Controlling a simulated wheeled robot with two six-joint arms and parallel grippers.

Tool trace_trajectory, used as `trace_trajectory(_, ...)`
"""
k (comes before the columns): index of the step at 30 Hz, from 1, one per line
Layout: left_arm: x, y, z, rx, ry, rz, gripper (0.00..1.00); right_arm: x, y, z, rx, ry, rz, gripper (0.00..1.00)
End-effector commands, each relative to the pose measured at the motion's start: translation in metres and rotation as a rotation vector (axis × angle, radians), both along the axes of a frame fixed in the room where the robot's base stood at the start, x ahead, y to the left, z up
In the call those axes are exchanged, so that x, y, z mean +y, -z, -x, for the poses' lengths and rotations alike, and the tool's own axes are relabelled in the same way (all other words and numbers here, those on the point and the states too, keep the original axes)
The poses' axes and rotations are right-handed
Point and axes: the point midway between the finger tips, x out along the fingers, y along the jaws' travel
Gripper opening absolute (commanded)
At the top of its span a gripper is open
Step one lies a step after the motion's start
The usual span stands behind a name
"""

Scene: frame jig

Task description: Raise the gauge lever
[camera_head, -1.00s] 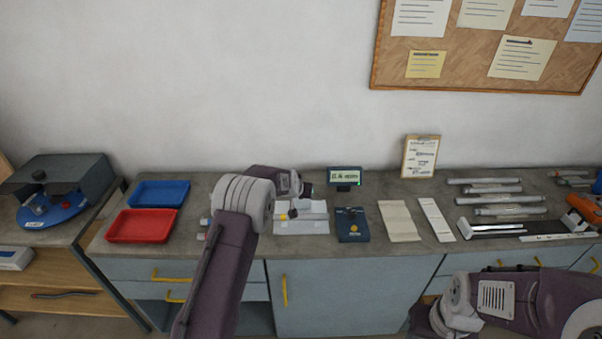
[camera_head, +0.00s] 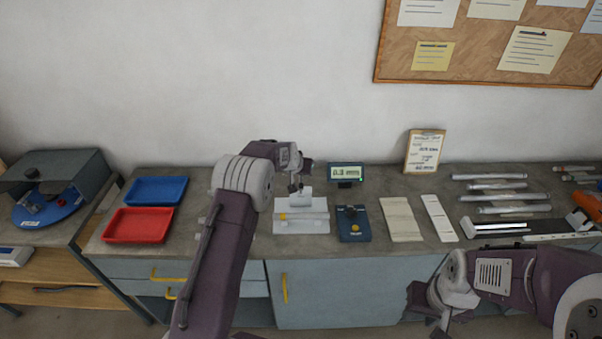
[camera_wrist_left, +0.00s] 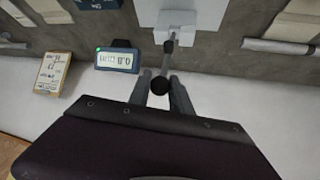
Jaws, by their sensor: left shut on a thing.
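The gauge is a white fixture (camera_head: 301,229) on the bench, with a small display (camera_head: 345,172) behind and to its right. In the left wrist view its lever (camera_wrist_left: 169,48) is a thin grey rod ending in a black knob. My left gripper (camera_wrist_left: 161,82) has its two fingers on either side of that knob and is shut on it. In the head view the left gripper (camera_head: 297,186) is small, above the gauge, and its fingertips are hard to make out. My right gripper (camera_head: 440,322) is low at the right, in front of the bench; its jaw opening is unclear.
A dark blue box (camera_head: 354,228) with a yellow button stands right of the gauge. Beyond it lie pale plates (camera_head: 400,219) and several metal bars (camera_head: 503,197). A red tray (camera_head: 138,226) and a blue tray (camera_head: 156,191) are at the left.

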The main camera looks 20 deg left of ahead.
Motion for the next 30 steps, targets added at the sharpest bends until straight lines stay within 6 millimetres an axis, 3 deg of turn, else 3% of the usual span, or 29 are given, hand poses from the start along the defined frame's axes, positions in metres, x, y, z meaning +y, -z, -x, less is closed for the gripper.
trace_trajectory(10, 0.001, -0.004, -0.002, -0.01, -0.001, -0.001, 0.0, 0.0, 0.0, 0.0, 0.0, 0.0, 0.0, 0.36)
trace_trajectory(11, 0.001, -0.004, -0.002, -0.01, -0.001, -0.001, 0.33, 0.0, 0.0, 0.0, 0.0, 0.0, 0.0, 0.36)
trace_trajectory(12, 0.001, -0.004, -0.002, -0.01, -0.001, -0.001, 0.44, 0.0, 0.0, 0.0, 0.0, 0.0, 0.0, 0.36)
trace_trajectory(13, 0.001, -0.003, -0.002, -0.009, -0.001, -0.001, 0.46, 0.0, 0.0, 0.0, 0.0, 0.0, 0.0, 0.36)
trace_trajectory(23, 0.0, -0.003, 0.0, -0.004, -0.001, -0.001, 0.46, 0.0, 0.002, 0.0, 0.0, 0.0, 0.0, 0.36)
trace_trajectory(30, 0.002, -0.027, 0.022, -0.008, -0.001, -0.001, 0.46, 0.0, 0.022, 0.0, 0.0, 0.0, 0.0, 0.36)
